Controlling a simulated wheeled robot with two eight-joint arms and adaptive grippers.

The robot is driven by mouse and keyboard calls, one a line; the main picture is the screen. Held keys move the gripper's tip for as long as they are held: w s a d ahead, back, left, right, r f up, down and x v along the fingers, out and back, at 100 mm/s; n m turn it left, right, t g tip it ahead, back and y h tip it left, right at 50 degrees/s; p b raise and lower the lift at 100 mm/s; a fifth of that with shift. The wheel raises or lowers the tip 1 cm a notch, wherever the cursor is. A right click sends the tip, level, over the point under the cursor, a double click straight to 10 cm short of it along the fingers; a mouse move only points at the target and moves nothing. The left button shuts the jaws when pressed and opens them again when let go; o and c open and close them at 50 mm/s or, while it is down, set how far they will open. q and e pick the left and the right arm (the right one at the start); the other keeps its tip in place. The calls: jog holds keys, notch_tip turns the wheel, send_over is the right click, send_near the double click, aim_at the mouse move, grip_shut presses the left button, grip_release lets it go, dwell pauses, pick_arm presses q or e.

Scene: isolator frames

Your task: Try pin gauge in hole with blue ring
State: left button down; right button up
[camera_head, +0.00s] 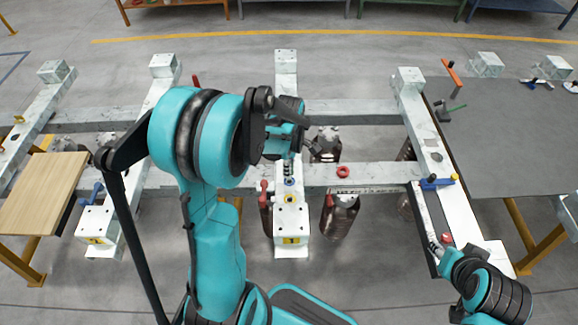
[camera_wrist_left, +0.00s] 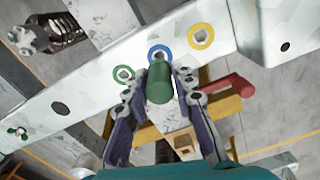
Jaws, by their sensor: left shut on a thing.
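My left gripper (camera_head: 289,168) is above the middle frame beam. In the left wrist view, my left gripper (camera_wrist_left: 160,88) is shut on the green pin gauge (camera_wrist_left: 159,84), seen nearly end-on. The blue ring (camera_wrist_left: 160,50) lies on the beam just beyond the pin's upper end in that view. A green ring (camera_wrist_left: 123,73) is on one side and a yellow ring (camera_wrist_left: 200,35) on the other. The head view shows the blue ring (camera_head: 289,182) just below the gripper. The pin's tip is hidden, so contact with the hole cannot be told. My right gripper (camera_head: 436,247) is at the lower right; its jaws are unclear.
A red handle (camera_wrist_left: 232,87) sticks out beside the beam near my left fingers. A red ring (camera_head: 343,171) lies on the crossbeam. A grey table (camera_head: 510,150) stands right, a wooden-topped table (camera_head: 42,190) left. Dark cylinders (camera_head: 341,215) stand below the frame.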

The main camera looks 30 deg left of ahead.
pick_arm(q)
jog(key=shift+f+b, duration=2.25)
jog(key=shift+f, duration=0.45)
jog(key=shift+r, duration=0.15)
dwell(0.6)
jog(key=shift+r+p, duration=2.95)
jog(key=shift+r, duration=0.8)
jog(key=shift+f, duration=0.1)
